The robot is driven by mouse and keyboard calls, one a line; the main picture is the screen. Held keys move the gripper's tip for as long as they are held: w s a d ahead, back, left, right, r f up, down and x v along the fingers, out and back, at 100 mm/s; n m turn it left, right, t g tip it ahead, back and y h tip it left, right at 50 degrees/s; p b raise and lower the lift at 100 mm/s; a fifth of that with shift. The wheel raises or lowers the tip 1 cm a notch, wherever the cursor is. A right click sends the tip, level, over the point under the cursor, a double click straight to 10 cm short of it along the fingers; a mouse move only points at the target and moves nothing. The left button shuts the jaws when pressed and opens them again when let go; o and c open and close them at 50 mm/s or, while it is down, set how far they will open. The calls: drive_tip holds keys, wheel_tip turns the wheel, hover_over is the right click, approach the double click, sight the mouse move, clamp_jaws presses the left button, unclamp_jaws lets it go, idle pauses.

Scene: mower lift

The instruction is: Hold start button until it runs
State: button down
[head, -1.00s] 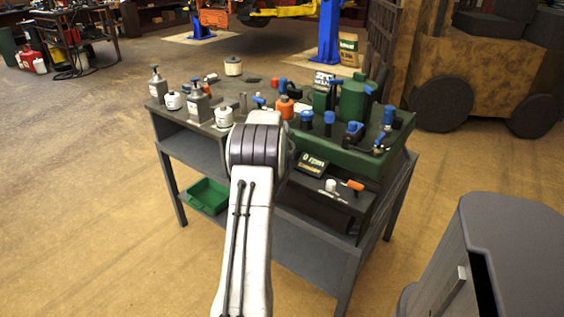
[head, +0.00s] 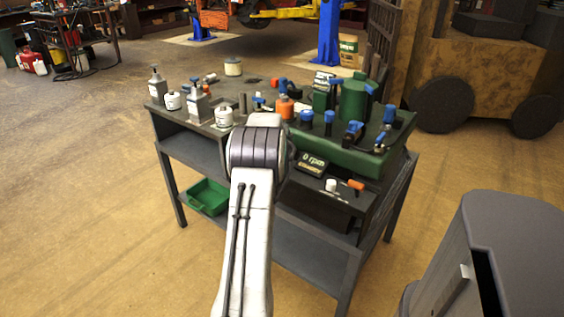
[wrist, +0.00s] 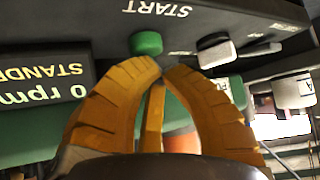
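The green start button (wrist: 146,43) sits on a dark panel beside the upside-down label START (wrist: 158,8) in the wrist view. The display also shows in the head view (head: 313,162) on the bench. There, my arm hides my gripper and the button.
A white knob (wrist: 215,48) is right of the button in the wrist view. In the head view an orange-handled lever (head: 356,185) is on the same panel. Bottles, blue-capped parts and a green machine (head: 353,98) crowd the bench top. A grey cabinet (head: 510,240) stands at lower right.

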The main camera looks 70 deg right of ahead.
drive_tip(key=shift+f+b, duration=0.4)
drive_tip(key=shift+f, duration=0.15)
drive_tip(key=shift+r, duration=0.1)
idle(0.8)
drive_tip(key=shift+r+p, duration=0.65)
drive_tip(key=shift+r, duration=0.25)
drive_tip(key=shift+r, duration=0.15)
drive_tip(key=shift+r+p, duration=1.7)
drive_tip(key=shift+r, duration=0.7)
